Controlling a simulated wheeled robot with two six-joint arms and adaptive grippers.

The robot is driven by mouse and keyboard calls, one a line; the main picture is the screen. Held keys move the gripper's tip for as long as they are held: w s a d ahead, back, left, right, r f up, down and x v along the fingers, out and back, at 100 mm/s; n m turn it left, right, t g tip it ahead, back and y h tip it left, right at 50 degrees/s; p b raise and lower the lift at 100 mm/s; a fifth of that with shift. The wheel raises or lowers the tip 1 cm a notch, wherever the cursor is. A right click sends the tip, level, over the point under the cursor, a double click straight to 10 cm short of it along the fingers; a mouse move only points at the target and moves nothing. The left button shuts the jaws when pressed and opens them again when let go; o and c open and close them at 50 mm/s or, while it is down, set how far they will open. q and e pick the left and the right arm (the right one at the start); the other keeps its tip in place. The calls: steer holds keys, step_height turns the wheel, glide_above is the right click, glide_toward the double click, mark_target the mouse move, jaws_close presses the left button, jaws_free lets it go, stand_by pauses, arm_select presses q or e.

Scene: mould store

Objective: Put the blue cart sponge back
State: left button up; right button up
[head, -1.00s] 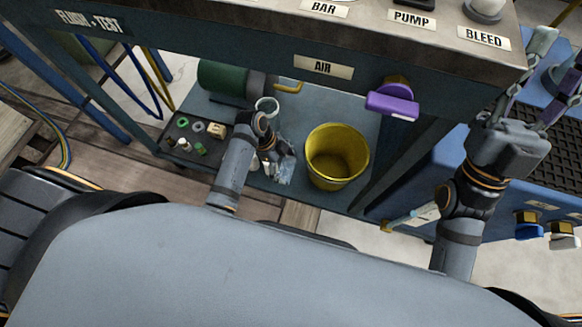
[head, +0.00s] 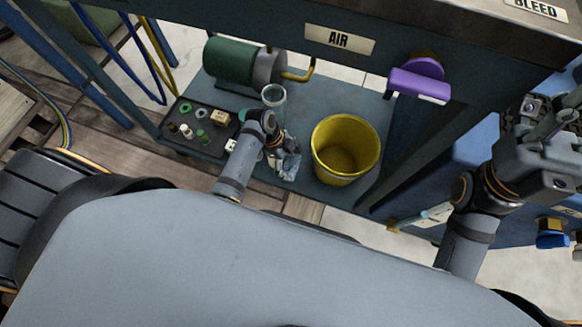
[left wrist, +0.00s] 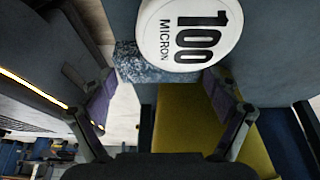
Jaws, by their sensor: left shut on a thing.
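The sponge (head: 290,166) is a blue-grey speckled block over the cart's lower shelf, just left of the yellow bucket (head: 347,176). My left gripper (head: 278,150) is shut on it. In the left wrist view the speckled sponge (left wrist: 140,67) spans between the two fingertips, partly covered by a white disc marked 100 MICRON (left wrist: 190,30). A yellow surface, apparently the bucket (left wrist: 190,120), shows between the fingers. My right gripper (head: 550,130) is at the right edge, partly cut off, with its jaws unclear.
The lower shelf (head: 310,110) carries a green motor (head: 230,60), a clear cup (head: 273,95) and a dark tray (head: 180,143) of small parts at left. The cart's top edge and legs surround the shelf.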

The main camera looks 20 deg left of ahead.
mark_target(288, 163)
arm_select(q)
step_height(288, 163, down, 4)
steer(key=b, duration=0.2)
steer(key=shift+b, duration=0.35)
steer(key=shift+r, duration=0.2)
steer(key=shift+f, duration=0.15)
steer(key=o, duration=0.9)
steer(key=shift+c, duration=0.2)
